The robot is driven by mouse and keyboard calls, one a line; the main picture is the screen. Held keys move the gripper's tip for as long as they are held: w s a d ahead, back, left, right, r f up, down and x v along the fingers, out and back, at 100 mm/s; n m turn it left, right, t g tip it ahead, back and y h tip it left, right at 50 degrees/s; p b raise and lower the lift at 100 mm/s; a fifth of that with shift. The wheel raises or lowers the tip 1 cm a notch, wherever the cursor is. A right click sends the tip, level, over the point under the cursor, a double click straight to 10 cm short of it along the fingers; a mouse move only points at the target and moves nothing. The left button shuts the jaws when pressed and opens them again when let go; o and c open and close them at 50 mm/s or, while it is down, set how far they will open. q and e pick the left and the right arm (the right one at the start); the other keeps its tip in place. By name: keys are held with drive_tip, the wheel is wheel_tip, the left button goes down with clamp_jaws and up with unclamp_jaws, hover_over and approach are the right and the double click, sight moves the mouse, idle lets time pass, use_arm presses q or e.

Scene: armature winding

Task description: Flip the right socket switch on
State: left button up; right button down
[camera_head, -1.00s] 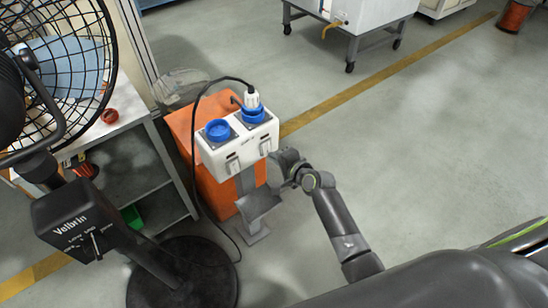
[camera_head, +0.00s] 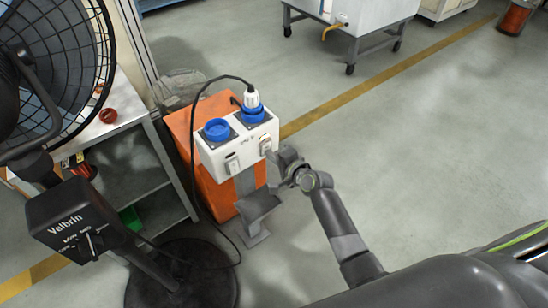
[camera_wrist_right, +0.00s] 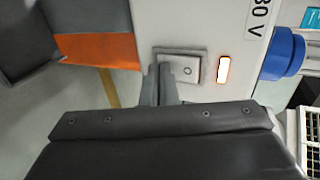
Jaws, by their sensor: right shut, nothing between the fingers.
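The white socket box (camera_head: 240,140) stands on a grey post, with two blue sockets on top and two switches on its front. The right switch (camera_head: 265,144) is partly hidden by my right gripper (camera_head: 273,158) in the head view. In the right wrist view the switch is a grey rocker plate (camera_wrist_right: 180,65). My right gripper's fingers (camera_wrist_right: 159,72) are shut and empty, at the plate's near edge; I cannot tell whether they touch it. A small indicator (camera_wrist_right: 223,70) beside the switch glows white with an orange rim. My left gripper is not in view.
A white plug (camera_head: 252,97) with a black cable sits in the right socket. A black fan (camera_head: 55,60) on a stand is at left. An orange cabinet (camera_head: 215,185) stands behind the box.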

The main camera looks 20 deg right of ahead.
drive_tip(key=shift+r+p, duration=0.9)
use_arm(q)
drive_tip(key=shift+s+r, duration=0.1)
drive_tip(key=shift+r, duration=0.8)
use_arm(e)
drive_tip(key=shift+f, duration=0.1)
